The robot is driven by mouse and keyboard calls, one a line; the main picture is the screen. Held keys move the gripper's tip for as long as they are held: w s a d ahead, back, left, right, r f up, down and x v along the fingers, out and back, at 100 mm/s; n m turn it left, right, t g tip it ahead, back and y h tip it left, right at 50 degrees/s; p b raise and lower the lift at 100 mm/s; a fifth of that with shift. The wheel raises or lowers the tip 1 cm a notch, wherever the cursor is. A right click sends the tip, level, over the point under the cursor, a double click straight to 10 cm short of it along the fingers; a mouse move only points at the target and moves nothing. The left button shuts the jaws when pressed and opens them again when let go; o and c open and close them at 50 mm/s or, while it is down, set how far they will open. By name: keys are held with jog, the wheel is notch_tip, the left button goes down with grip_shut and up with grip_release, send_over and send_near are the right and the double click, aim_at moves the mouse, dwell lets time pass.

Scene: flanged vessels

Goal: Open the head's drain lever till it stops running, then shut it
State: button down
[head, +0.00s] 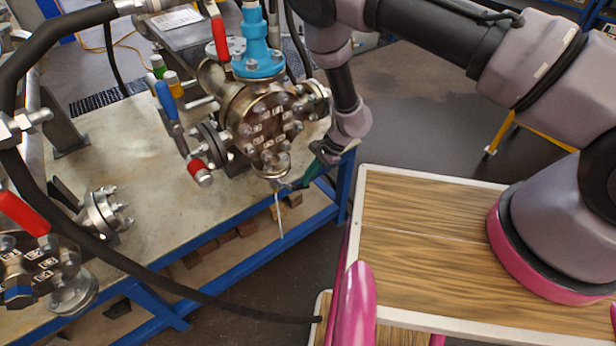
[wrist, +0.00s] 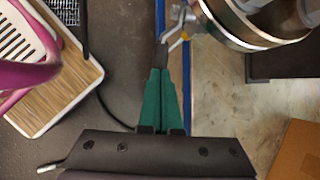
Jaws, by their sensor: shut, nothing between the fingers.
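The flanged vessel head (head: 268,122) stands over the bench edge, with a small metal drain fitting (head: 279,182) under it. A thin pale line (head: 280,218) hangs straight down below the drain and looks like a running stream. My gripper (head: 308,176), with green fingers, is just right of the drain. In the wrist view my gripper (wrist: 162,68) has its fingers together with nothing between them. Their tips are close to a grey metal lever part (wrist: 176,22) beside the round vessel flange (wrist: 240,25); I cannot tell whether they touch it.
A blue-framed bench (head: 110,160) carries another flanged vessel (head: 45,265) with a red handle at left. A black hose (head: 120,262) loops across the front. A blue-handled lever (head: 167,102) is left of the head. My wood-topped base is at lower right.

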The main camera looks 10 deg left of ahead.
jog(key=shift+w, duration=0.1)
notch_tip(320, 180, down, 2)
jog(key=shift+f+g+y, duration=0.2)
jog(key=shift+g+y, duration=0.9)
jog(key=f+g+y, duration=0.1)
jog(key=s+f+g+y, duration=0.1)
jog(key=a+f+m+g+y, duration=0.1)
jog(key=shift+s, duration=0.25)
jog(key=shift+s+a+f, duration=0.85)
jog(key=shift+s, duration=0.05)
jog(key=shift+s+a, duration=0.1)
jog(key=shift+s, duration=0.05)
jog(key=w+d, duration=0.9)
jog(key=d, duration=0.2)
